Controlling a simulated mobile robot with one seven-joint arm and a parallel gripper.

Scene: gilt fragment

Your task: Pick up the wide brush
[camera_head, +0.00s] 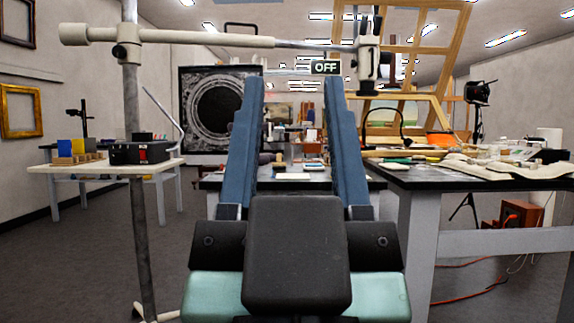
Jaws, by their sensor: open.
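My gripper (293,85) fills the middle of the view, seen from behind. Its two blue-grey fingers stand wide apart with nothing between them. I cannot pick out the wide brush with certainty. A small brown item (278,161) lies on the dark table between the fingers in the picture, too small to identify. A long light-brown item (390,153) lies on the right table (425,181), and I cannot tell whether it is a brush.
A grey pole stand (137,200) with a horizontal arm (200,38) rises at left. A white table (100,167) behind it holds a black box (140,152). An orange cable (470,293) crosses the floor at right.

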